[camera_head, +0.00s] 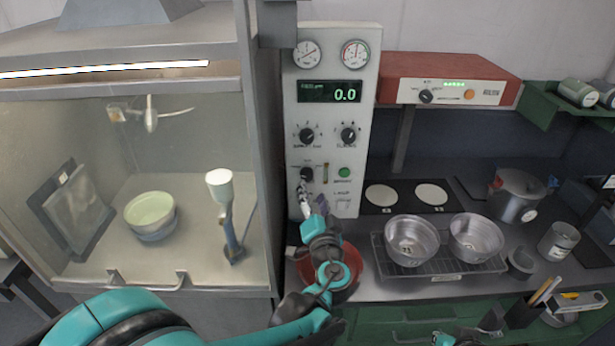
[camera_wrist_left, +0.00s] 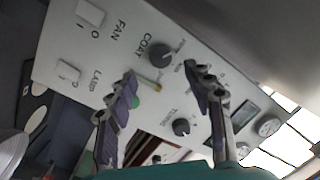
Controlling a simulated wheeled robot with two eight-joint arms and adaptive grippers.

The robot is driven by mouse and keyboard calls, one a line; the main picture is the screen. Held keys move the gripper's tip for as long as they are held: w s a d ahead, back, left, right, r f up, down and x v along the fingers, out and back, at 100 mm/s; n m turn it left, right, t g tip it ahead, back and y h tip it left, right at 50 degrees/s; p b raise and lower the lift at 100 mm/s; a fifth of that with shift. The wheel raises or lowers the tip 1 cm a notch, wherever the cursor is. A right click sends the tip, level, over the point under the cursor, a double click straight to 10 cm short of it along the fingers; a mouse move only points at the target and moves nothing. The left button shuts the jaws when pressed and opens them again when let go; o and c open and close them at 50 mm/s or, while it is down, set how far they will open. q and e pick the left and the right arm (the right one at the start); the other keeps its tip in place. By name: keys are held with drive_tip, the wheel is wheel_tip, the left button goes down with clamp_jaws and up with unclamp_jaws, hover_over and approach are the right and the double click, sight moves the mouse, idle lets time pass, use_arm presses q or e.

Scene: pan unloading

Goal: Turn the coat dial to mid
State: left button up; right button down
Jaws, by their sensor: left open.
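The coat dial (camera_head: 306,174) is the lower left black knob on the tall white control panel (camera_head: 330,60). In the left wrist view the coat dial (camera_wrist_left: 134,55) lies beside its COAT label, and its pointer setting is too small to read. My left gripper (camera_head: 304,197) is just below the dial in the head view, in front of the panel. In the wrist view my left gripper (camera_wrist_left: 160,85) has its fingers spread with nothing between them, and the dial is apart from them, beyond the tips. A small part of my right arm shows at the bottom edge; its jaws are unclear.
Two upper knobs (camera_head: 327,134), a green button (camera_head: 344,172) and a gauge strip are close to the dial. A glass-fronted booth (camera_head: 265,150) stands left. A red bowl (camera_head: 345,285) lies under my left arm. Two metal pans (camera_head: 411,240) stand on a rack to the right.

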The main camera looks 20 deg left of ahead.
sight(308, 177)
use_arm(q)
drive_tip(key=b+x, duration=0.1)
drive_tip(key=x, duration=0.5)
drive_tip(key=shift+a, duration=0.1)
drive_tip(key=c, duration=1.2)
